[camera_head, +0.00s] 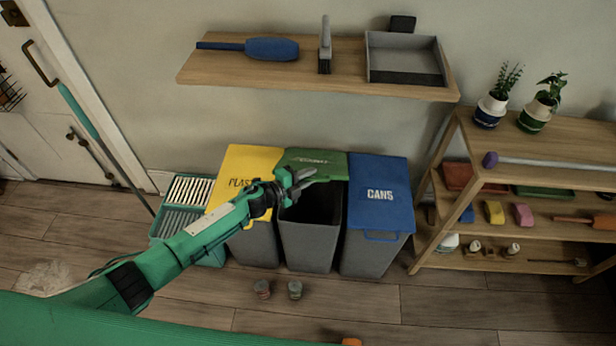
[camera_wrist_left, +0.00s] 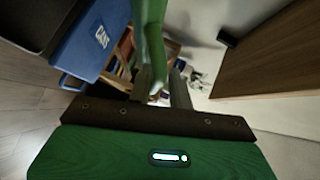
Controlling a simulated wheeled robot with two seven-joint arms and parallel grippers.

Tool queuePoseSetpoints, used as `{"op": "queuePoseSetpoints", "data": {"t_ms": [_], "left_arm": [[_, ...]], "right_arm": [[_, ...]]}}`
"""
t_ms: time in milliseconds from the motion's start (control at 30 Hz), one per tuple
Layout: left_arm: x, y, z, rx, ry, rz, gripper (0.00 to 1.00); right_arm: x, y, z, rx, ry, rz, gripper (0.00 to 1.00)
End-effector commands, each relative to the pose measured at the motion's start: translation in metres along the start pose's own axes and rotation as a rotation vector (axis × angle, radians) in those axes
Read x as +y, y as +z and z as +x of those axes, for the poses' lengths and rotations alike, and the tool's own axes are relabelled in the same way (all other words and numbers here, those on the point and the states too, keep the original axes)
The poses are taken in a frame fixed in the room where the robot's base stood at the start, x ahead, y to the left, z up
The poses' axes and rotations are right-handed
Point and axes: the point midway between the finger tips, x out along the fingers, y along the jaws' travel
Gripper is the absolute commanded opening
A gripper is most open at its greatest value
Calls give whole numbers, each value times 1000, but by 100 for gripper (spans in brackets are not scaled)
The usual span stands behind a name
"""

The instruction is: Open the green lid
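The green lid (camera_head: 318,160) belongs to the middle bin (camera_head: 310,240), between a yellow-lidded bin and a blue-lidded one. It is raised at the back, and the bin's dark inside shows below it. My left gripper (camera_head: 301,184) is at the lid's front edge, over the bin opening. In the left wrist view the lid (camera_wrist_left: 150,35) shows nearly edge-on, and its lower green part passes between my spread fingers (camera_wrist_left: 163,88). I cannot tell whether both fingers touch it. My right gripper is not in view.
The yellow lid (camera_head: 248,172) and blue lid (camera_head: 380,195) are down on either side. A wall shelf (camera_head: 340,75) holds brushes and a dustpan above. A wooden rack (camera_head: 440,185) stands at the right.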

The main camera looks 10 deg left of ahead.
Motion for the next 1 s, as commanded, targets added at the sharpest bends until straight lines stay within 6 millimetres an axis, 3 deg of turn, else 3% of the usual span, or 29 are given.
{"op": "queuePoseSetpoints", "data": {"t_ms": [467,1000], "left_arm": [[1,1,-8,-1,1,0,33],[2,1,-106,-1,3,0,33]], "right_arm": [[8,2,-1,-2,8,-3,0],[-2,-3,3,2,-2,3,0]]}}
